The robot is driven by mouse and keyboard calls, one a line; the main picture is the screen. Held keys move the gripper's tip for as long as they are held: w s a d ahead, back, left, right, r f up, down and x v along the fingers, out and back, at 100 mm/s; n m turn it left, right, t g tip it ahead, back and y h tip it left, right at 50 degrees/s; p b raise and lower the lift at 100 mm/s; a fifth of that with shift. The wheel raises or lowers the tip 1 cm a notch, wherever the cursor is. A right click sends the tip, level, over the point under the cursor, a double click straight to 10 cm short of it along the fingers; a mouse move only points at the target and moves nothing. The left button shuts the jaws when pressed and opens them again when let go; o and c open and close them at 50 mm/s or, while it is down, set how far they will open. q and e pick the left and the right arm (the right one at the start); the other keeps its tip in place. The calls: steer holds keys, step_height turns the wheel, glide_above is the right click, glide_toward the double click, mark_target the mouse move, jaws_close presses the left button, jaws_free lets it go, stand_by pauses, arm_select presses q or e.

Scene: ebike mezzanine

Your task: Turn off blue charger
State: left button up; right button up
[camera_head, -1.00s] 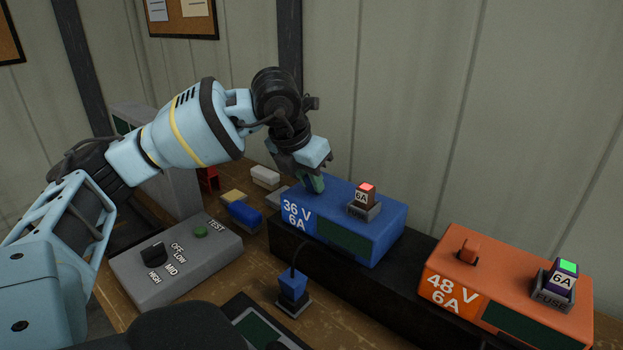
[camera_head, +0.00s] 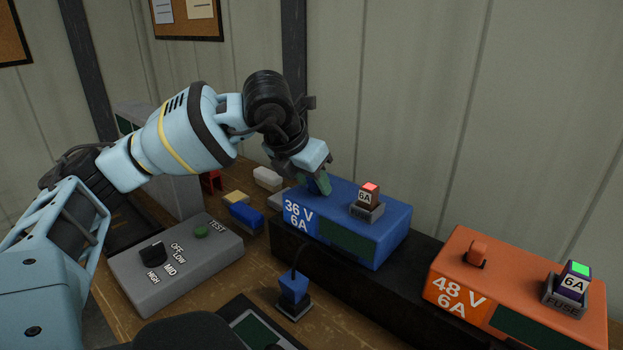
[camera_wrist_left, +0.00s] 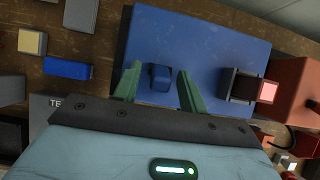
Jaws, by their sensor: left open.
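The blue charger (camera_head: 392,226), marked 36 V 6A, sits on a black ledge. A fuse (camera_head: 368,194) with a red lit top stands in its holder on the charger's top. My left gripper (camera_head: 318,184) is low over the charger's left end. In the left wrist view, the gripper (camera_wrist_left: 157,85) is open, its green fingers on either side of a small blue switch knob (camera_wrist_left: 160,77) on the charger's top. The fingers look apart from the knob. In the head view the knob is hidden behind the gripper. My right gripper is not in view.
An orange 48 V charger (camera_head: 505,280) with a green-lit fuse (camera_head: 574,282) stands to the right. A grey box (camera_head: 180,265) with a dial and green button lies at left. A blue plug (camera_head: 293,287) stands in front; small blocks (camera_head: 246,215) lie behind the box.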

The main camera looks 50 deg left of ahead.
arm_select(q)
steer(key=v, duration=0.7)
steer(key=shift+s+r, duration=0.2)
steer(key=shift+r, duration=0.15)
steer(key=shift+d, duration=0.1)
